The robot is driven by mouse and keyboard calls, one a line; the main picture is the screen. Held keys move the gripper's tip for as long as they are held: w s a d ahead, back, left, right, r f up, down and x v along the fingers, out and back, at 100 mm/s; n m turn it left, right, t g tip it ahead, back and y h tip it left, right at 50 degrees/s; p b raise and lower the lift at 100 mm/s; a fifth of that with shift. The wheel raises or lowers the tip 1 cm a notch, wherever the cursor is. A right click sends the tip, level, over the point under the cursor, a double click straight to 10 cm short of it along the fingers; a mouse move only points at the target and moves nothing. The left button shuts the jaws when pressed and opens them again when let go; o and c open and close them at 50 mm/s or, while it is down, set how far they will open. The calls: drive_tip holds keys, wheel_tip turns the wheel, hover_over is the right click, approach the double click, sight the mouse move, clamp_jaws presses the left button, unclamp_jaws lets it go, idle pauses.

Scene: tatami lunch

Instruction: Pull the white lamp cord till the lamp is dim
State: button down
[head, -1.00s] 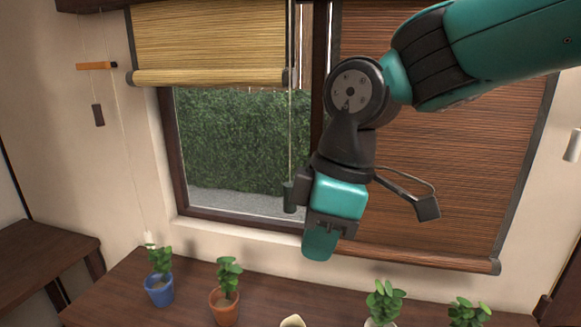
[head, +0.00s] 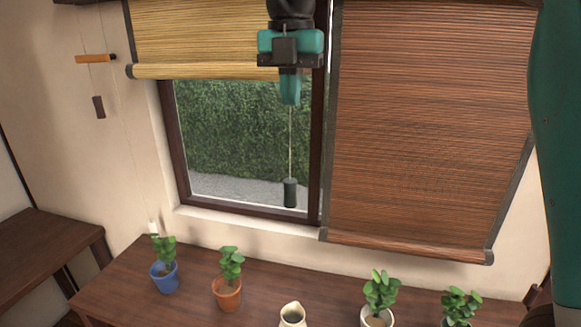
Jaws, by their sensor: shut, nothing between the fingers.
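My gripper (head: 289,95) is shut, pointing down in front of the upper part of the window. A thin pale cord with a dark cylindrical weight (head: 290,192) shows straight below the fingertips; nothing is held in them. On the left wall a thin pale cord runs down to a small white pull (head: 153,227) just behind the blue-potted plant. My gripper is well to the right of it and higher. The lamp is not in view, so I cannot see its brightness or which cord joins it.
An orange bar (head: 95,59) and a dark tag (head: 99,107) hang on cords at left. A yellow blind (head: 200,40) is partly raised; a brown blind (head: 420,130) hangs low. Potted plants (head: 228,292) and a cream jug (head: 293,314) line the wooden table (head: 195,278).

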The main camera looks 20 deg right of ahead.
sight(291, 180)
drive_tip(key=shift+f, duration=0.1)
wheel_tip(291, 180, down, 14)
drive_tip(key=p, duration=0.3)
idle(0.3)
wheel_tip(291, 180, down, 4)
drive_tip(key=b, duration=0.2)
drive_tip(key=shift+f+b, duration=0.1)
drive_tip(key=shift+b, duration=0.2)
drive_tip(key=shift+s, duration=0.1)
